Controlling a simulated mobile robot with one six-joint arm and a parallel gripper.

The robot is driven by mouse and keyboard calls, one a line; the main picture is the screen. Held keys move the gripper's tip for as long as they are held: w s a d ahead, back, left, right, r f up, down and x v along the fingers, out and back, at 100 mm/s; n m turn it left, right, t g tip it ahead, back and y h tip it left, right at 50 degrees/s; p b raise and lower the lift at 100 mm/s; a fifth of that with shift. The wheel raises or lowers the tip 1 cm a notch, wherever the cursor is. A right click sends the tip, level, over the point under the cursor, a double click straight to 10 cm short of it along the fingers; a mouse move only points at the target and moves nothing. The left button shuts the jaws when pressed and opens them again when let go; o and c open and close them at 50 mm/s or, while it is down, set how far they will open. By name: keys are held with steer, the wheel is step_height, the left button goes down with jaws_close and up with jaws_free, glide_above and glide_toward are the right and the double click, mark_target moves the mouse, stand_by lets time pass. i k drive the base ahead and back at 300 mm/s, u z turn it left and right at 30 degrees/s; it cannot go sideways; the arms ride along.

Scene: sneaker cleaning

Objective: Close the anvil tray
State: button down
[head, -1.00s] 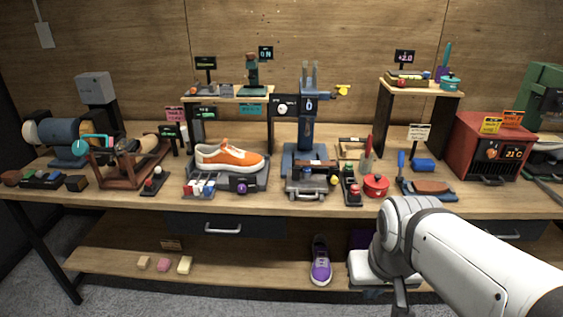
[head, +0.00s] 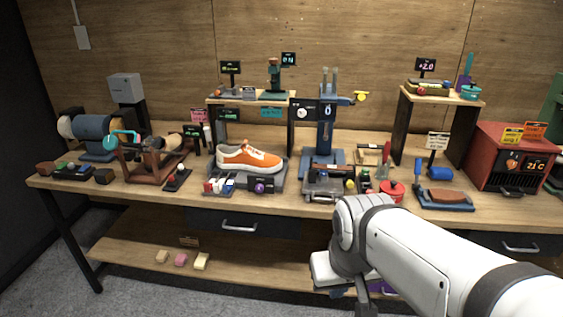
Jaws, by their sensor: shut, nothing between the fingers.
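The anvil tray (head: 322,194) is a grey metal tray at the foot of the blue press (head: 325,130), in the middle of the bench. It sticks out toward the front edge of the bench, with small parts on and around it. I cannot tell exactly how far out it is. My gripper (head: 360,290) is at the bottom of the head view, below bench height and in front of the lower shelf, well apart from the tray. It is shut and empty. Its fingertips are small and partly hidden.
An orange sneaker (head: 248,157) stands left of the press. A red pot (head: 391,191) and a brush on a blue pad (head: 441,197) are to the right. A drawer handle (head: 239,226) is below the bench top. My arm covers part of the lower shelf and a purple shoe.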

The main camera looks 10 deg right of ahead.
mark_target(332, 185)
steer(key=z, duration=0.05)
steer(key=i, duration=1)
steer(key=u, duration=0.05)
